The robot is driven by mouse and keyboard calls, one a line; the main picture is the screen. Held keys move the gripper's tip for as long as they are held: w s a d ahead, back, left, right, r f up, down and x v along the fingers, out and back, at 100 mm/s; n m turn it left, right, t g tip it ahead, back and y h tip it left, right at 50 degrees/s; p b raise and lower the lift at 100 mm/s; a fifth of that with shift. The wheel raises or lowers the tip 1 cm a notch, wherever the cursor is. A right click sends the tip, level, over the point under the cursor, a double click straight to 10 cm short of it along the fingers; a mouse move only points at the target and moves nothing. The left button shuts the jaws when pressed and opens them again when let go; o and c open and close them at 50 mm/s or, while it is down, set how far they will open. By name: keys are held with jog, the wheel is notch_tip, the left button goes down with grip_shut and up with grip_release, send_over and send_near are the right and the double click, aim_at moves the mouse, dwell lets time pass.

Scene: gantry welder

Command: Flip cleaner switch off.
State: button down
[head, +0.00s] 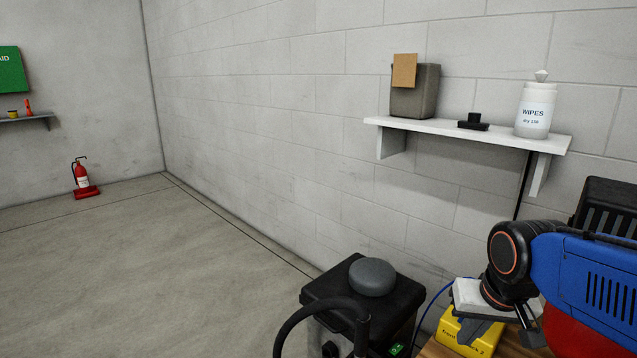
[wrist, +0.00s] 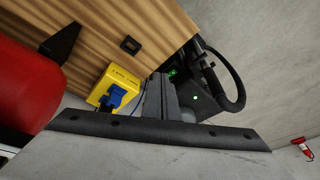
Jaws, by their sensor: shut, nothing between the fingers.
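The cleaner seems to be the dark box (head: 325,292) with a black lid, a round grey cap and a black curved hose, at the bottom middle of the head view. A small green-lit part (head: 397,350), perhaps its switch, shows low on its right side. I cannot tell the switch's position or whether the fingers touch anything.
A yellow box (head: 462,338) stands on the wooden bench (wrist: 105,30), close left of my fingers in the wrist view. A wall shelf (head: 468,131) holds a grey bin, a black item and a wipes tub. Open floor (head: 150,270) lies to the left.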

jog(key=s+n+t, duration=0.1)
jog(key=s, duration=0.6)
jog(key=shift+d+f+n, duration=0.15)
jog(key=shift+d+n, duration=0.05)
jog(key=shift+n, duration=0.2)
jog(key=c, duration=2.1)
grip_release()
jog(key=shift+s, duration=0.2)
jog(key=o, duration=0.7)
jog(key=shift+o, duration=0.2)
jog(key=n+g+y, duration=0.1)
jog(key=n+g, duration=0.5)
jog(key=n, duration=0.3)
send_over(396, 348)
jog(key=w+d, duration=0.2)
notch_tip(396, 348, down, 13)
jog(key=f, duration=0.5)
jog(key=s+a+f, duration=0.1)
jog(key=f, duration=0.4)
jog(key=s+f, duration=0.1)
jog(key=f, duration=0.5)
jog(key=shift+a, duration=0.3)
